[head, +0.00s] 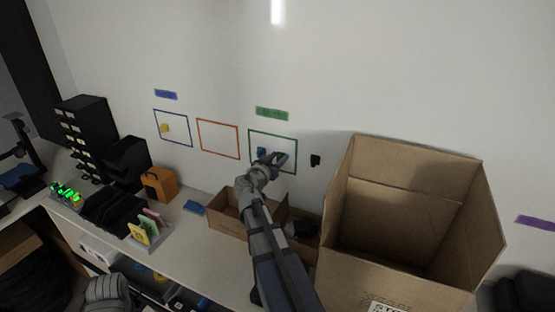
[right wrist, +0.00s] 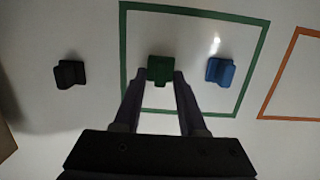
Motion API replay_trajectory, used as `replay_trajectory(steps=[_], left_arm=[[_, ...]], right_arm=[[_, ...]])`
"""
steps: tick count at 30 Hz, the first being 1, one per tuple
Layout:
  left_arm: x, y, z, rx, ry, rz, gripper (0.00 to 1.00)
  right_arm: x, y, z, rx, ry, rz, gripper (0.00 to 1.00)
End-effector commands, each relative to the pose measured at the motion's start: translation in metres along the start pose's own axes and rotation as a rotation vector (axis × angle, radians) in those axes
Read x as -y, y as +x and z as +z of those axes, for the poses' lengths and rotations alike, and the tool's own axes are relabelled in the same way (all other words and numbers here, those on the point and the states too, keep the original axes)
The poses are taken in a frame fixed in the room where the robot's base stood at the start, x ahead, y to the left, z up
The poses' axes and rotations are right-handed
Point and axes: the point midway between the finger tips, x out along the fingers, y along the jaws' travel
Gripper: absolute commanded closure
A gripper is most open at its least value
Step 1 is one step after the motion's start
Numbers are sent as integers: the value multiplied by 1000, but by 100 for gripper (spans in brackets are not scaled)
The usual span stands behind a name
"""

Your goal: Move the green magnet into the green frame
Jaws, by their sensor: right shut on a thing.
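The green magnet (right wrist: 160,66) is between the fingertips of my right gripper (right wrist: 161,77) in the right wrist view, and the gripper is shut on it. It lies within the outline of the green frame (right wrist: 187,13), at or very close to the wall; I cannot tell if it touches. In the head view my right gripper (head: 276,160) reaches up to the green frame (head: 273,134) on the white wall and largely hides the magnet.
A blue magnet (right wrist: 220,72) is also inside the green frame, beside the green one. A black magnet (right wrist: 69,74) sits outside it. Orange (head: 218,122) and blue (head: 172,112) frames are to the left. A big open carton (head: 350,220) stands right of my arm.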

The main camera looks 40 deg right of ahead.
Motion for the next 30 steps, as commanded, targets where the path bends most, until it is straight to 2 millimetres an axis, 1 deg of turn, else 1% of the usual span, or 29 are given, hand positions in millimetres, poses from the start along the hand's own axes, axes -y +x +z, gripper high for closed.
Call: replay_trajectory(steps=[9, 10, 18, 24, 30], left_arm=[[0, 0, 0, 0, 0, 0, 9], [0, 0, 0, 0, 0, 0, 9], [0, 0, 0, 0, 0, 0, 9], [0, 0, 0, 0, 0, 0, 9], [0, 0, 0, 0, 0, 0, 9]], right_arm=[[0, 5, -1, 0, 0, 0, 100], [0, 4, -1, 0, 0, 0, 56], [0, 4, -1, 0, 0, 0, 25], [0, 4, -1, 0, 0, 0, 23], [0, 4, -1, 0, 0, 0, 1]])
